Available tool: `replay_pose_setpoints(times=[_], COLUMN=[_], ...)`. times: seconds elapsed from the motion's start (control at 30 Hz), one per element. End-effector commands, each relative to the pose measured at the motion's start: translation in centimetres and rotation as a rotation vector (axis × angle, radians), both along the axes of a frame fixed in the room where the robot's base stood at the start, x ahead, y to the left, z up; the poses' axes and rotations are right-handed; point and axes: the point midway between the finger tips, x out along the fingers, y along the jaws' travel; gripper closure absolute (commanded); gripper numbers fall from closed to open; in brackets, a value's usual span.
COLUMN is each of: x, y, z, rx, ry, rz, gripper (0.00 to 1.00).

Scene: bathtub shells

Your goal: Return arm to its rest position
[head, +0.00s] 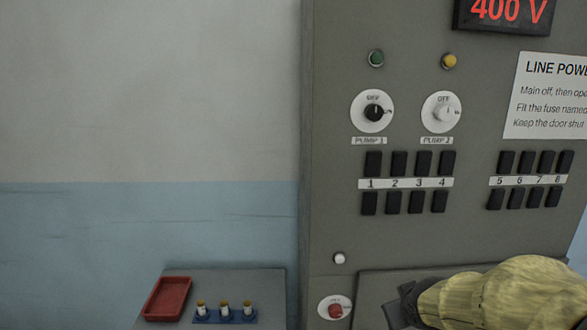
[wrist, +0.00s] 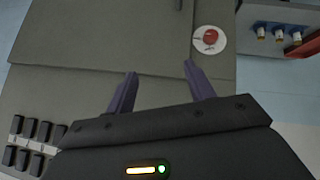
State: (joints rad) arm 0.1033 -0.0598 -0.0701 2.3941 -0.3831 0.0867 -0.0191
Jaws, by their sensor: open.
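My gripper (wrist: 158,80) shows in the wrist view with its two dark fingers apart and nothing between them. It is in front of the grey panel face, near a closed grey door (wrist: 95,35). In the head view my arm, in a yellowish cover, enters at the lower right in front of the cabinet (head: 330,190); the fingers cannot be made out there. A red rotary switch on a white disc (wrist: 210,39) is to the right of the fingers in the wrist view, apart from them; it also shows in the head view (head: 335,309).
A grey ledge (head: 260,285) at the lower left holds a red tray (head: 167,299) and a blue rack (head: 224,316) with three fuses. The panel carries two pump knobs (head: 373,112) (head: 442,112) and rows of black switches (head: 397,163).

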Motion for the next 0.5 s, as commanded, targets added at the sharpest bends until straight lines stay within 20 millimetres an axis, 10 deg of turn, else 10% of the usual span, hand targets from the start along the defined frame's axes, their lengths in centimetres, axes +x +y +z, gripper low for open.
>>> replay_pose_setpoints(times=[0.2,0.5], x=[-7.7,-10.9], y=[5.8,7.7], z=[-8.1,-10.0], rx=[0.193,0.253], ry=[0.344,0.467], rz=[-0.125,-0.177], gripper=[0.46,0.46])
